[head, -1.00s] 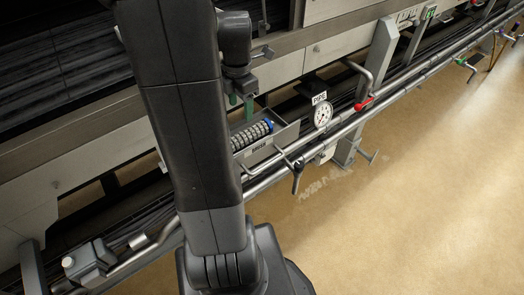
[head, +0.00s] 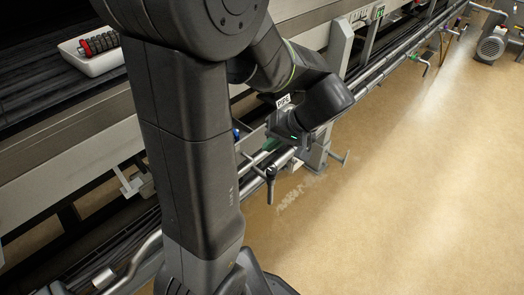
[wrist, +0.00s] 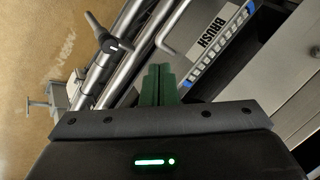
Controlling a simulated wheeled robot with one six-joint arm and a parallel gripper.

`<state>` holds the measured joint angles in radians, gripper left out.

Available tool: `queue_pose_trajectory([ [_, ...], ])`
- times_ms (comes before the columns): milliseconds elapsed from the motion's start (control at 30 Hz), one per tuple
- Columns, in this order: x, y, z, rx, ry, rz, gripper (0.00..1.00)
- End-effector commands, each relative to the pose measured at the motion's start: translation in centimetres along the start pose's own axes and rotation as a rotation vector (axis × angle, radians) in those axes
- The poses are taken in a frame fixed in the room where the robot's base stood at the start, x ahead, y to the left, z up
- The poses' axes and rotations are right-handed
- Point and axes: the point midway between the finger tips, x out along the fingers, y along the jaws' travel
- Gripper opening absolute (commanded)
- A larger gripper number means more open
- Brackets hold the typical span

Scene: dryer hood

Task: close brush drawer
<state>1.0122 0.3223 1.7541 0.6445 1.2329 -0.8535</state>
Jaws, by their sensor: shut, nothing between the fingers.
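The brush drawer shows in the wrist view as a grey front with a white BRUSH label (wrist: 207,40) and a bent metal bar handle (wrist: 172,42). It appears pulled out in the earlier head view, with a grey roller brush in it. In the head view now my arm hides most of it; a blue brush end (head: 236,134) shows beside the arm. My gripper (wrist: 160,72) is shut and empty, its green fingers together, in front of the drawer and close to the handle. I cannot tell whether they touch. In the head view my gripper (head: 270,145) is low, by the pipes.
Steel pipes (head: 385,72) run along the machine, with a black-handled lever (head: 270,182) below my gripper; the lever (wrist: 115,45) also shows in the wrist view. A white tray (head: 98,64) holds a red and black roller.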

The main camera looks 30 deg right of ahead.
Motion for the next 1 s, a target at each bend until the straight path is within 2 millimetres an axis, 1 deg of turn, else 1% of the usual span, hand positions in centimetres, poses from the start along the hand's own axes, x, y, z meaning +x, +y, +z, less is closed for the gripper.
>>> queue_pose_trajectory([
  [33, -0.4, 1.3, 0.5, 0.124, 0.050, -0.016, 0.00],
  [100, -1.1, 2.3, 0.9, 0.287, 0.112, -0.047, 0.00],
  [200, -2.1, 3.5, 1.3, 0.478, 0.185, -0.092, 0.00],
  [333, -3.0, 4.4, 1.6, 0.637, 0.248, -0.138, 0.00],
  [433, -3.3, 4.7, 1.7, 0.693, 0.269, -0.156, 0.00],
  [500, -3.1, 4.7, 1.6, 0.708, 0.273, -0.162, 0.00],
  [567, -2.6, 4.7, 1.5, 0.709, 0.272, -0.163, 0.00],
  [667, -1.2, 4.6, 1.1, 0.707, 0.269, -0.162, 0.00],
  [1000, 5.9, 4.2, -1.0, 0.704, 0.267, -0.162, 0.00],
])
